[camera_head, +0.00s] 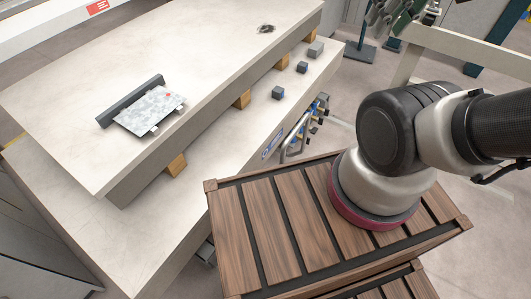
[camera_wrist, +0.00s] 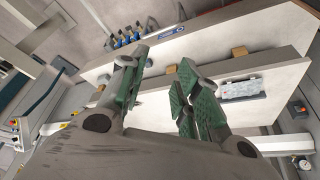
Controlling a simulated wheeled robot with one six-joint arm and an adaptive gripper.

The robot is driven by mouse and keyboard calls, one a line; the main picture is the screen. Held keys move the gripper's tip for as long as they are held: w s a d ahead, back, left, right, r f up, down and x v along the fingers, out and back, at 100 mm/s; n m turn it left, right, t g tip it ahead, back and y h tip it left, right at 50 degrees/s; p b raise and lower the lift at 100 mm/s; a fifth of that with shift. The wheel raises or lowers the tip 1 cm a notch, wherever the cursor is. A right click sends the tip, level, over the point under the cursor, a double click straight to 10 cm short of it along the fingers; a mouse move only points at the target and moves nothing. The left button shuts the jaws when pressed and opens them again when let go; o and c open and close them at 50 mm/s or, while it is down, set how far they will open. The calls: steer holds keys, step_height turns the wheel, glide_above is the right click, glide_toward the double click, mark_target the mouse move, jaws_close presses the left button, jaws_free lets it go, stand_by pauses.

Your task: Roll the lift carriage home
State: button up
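My gripper (camera_wrist: 161,62) is open and empty in the wrist view, its two green-padded fingers apart. It also shows at the top right of the head view (camera_head: 402,12), partly cut off. I cannot tell for sure which part is the lift carriage. A thick pale upper slab (camera_head: 190,60) rests on wooden blocks (camera_head: 242,100) above a wider pale lower slab (camera_head: 215,165). The gripper is apart from both slabs.
A mottled grey plate (camera_head: 152,108) with a dark bar (camera_head: 130,101) lies on the upper slab. Small dark blocks (camera_head: 278,93) sit on the lower slab's edge. A pale rail frame (camera_head: 460,45) stands at the right. Some floor (camera_head: 345,90) shows clear between.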

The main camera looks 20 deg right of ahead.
steer(key=shift+o, duration=0.3)
steer(key=m+t+y, duration=0.8)
steer(key=m+y, duration=0.2)
glide_toward(297, 128)
steer(key=w+a+f, duration=0.1)
steer(key=w, duration=0.2)
steer(key=x, duration=0.7)
steer(key=shift+a+f, duration=0.15)
steer(key=shift+f, duration=0.15)
